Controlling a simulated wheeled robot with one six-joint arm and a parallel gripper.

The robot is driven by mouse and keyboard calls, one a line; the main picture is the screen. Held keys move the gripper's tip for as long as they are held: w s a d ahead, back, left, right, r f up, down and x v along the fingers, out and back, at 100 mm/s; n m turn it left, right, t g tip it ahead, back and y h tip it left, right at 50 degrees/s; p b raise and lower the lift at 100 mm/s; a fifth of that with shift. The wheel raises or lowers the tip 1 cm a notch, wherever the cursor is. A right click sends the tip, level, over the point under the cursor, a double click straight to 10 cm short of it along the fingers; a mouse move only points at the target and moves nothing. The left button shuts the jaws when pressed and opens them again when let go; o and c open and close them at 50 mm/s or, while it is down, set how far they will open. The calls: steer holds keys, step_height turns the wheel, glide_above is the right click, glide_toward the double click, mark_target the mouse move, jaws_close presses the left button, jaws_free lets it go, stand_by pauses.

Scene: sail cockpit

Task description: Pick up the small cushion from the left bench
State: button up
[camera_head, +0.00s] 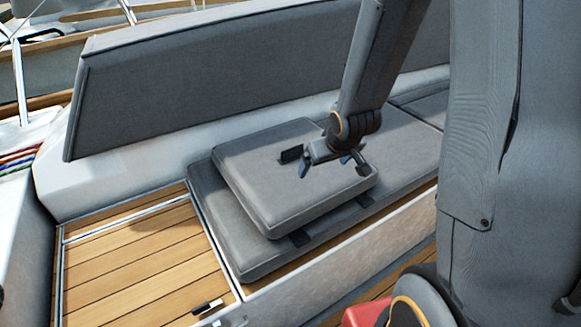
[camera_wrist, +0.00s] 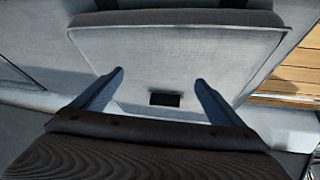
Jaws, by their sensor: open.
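The small grey cushion (camera_head: 270,190) lies flat on the longer grey seat pad of the left bench (camera_head: 222,235) in the head view. Dark straps or tabs show at its front edge. My gripper (camera_head: 333,168) is over the cushion's right part, its fingers apart and pointing down. In the wrist view the cushion (camera_wrist: 170,55) fills the upper middle. A small dark rectangular patch on it lies between the open fingertips of my gripper (camera_wrist: 159,77). Nothing is between the fingers. I cannot tell whether the fingertips touch the cushion.
A tall grey backrest (camera_head: 210,80) rises behind the bench. Bare wooden slats (camera_head: 140,255) lie left of the seat pad, with a small dark latch (camera_head: 207,307) at the front. A red object (camera_head: 362,313) shows at the bottom. Coloured ropes (camera_head: 20,155) are at the far left.

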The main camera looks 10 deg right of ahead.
mark_target(293, 151)
steer(key=w+f+t+y, duration=0.1)
steer(key=w, duration=0.2)
steer(key=w+f+n+t+y, duration=0.1)
steer(key=w+f+t, duration=0.1)
steer(key=w, duration=0.1)
steer(key=w+a+f+t+y+b, duration=0.1)
steer(key=w+t, duration=0.1)
steer(key=w, duration=0.1)
steer(key=shift+w+f+n, duration=0.25)
steer(key=shift+w+n, duration=0.1)
steer(key=shift+n, duration=0.05)
steer(key=shift+w+a+t+y, duration=0.5)
steer(key=shift+w+t+y, duration=0.15)
steer(key=shift+y, duration=0.25)
steer(key=shift+a+p+x, duration=0.2)
steer(key=shift+p+x, duration=0.25)
steer(key=shift+x, duration=3.45)
steer(key=shift+r, duration=0.2)
steer(key=c, duration=2)
steer(key=shift+c, duration=0.8)
steer(key=shift+r, duration=0.15)
